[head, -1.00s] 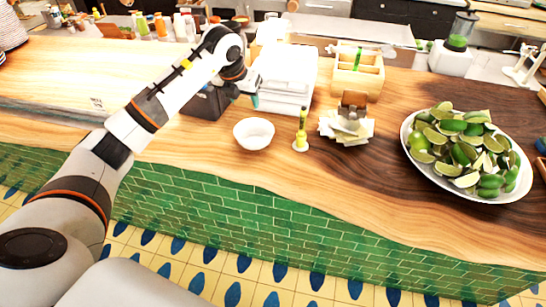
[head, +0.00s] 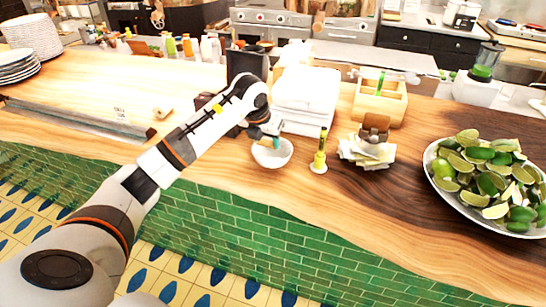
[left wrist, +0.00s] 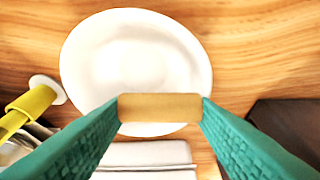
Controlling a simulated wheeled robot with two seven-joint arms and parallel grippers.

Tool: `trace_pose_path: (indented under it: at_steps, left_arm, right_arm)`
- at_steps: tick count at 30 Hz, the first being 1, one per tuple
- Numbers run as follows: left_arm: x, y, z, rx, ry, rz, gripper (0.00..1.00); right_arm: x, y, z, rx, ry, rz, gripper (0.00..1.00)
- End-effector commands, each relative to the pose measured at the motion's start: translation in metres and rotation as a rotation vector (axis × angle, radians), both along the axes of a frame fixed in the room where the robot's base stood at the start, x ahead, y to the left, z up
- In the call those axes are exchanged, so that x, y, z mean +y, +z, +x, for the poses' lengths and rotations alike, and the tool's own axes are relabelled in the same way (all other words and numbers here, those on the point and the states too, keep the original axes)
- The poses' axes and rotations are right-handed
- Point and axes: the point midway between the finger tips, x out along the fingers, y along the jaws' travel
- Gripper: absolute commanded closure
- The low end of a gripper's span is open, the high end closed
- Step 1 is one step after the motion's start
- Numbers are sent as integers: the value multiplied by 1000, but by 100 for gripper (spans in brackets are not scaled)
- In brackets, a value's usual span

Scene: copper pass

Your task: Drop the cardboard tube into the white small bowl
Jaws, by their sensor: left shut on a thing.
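The white small bowl (head: 272,153) stands on the wooden counter, near its front edge, left of a yellow-green bottle-like item. In the left wrist view the bowl (left wrist: 135,60) fills the upper middle and looks empty. The cardboard tube (left wrist: 160,107) is a short tan piece held crosswise between the teal fingers of my left gripper (left wrist: 160,115). In the head view my left gripper (head: 268,136) is over the back part of the bowl, and the tube is hidden there. In the wrist view the tube overlaps the bowl's near rim. My right gripper is not in view.
A yellow-green item on a white base (head: 319,152) stands just right of the bowl. Stacked white cloths (head: 303,98) are behind it. A napkin holder (head: 370,146) and a lime platter (head: 470,212) are farther right. A dark box (head: 245,62) is behind my gripper.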

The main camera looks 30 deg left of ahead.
Motion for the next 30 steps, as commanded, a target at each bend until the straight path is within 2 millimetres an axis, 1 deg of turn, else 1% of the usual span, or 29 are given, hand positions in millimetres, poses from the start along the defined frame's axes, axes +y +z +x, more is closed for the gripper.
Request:
trace_pose_path:
  at_steps: [3, 4, 8, 16, 20, 23, 30]
  left_arm:
    - [0, 1, 0, 0, 0, 0, 70]
    - [0, 1, 0, 0, 0, 0, 46]
    - [0, 1, 0, 0, 0, 0, 24]
    - [0, 1, 0, 0, 0, 1, 24]
    - [1, 8, -3, -1, 2, 2, 24]
    - [0, 21, -8, -4, -1, 2, 24]
    - [-3, 70, -27, -6, 0, 2, 24]
  right_arm:
    - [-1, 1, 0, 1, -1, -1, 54]
    - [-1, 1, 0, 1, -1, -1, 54]
    - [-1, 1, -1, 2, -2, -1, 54]
    - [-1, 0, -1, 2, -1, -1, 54]
    - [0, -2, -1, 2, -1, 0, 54]
    - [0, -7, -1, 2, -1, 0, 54]
    - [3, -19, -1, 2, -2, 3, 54]
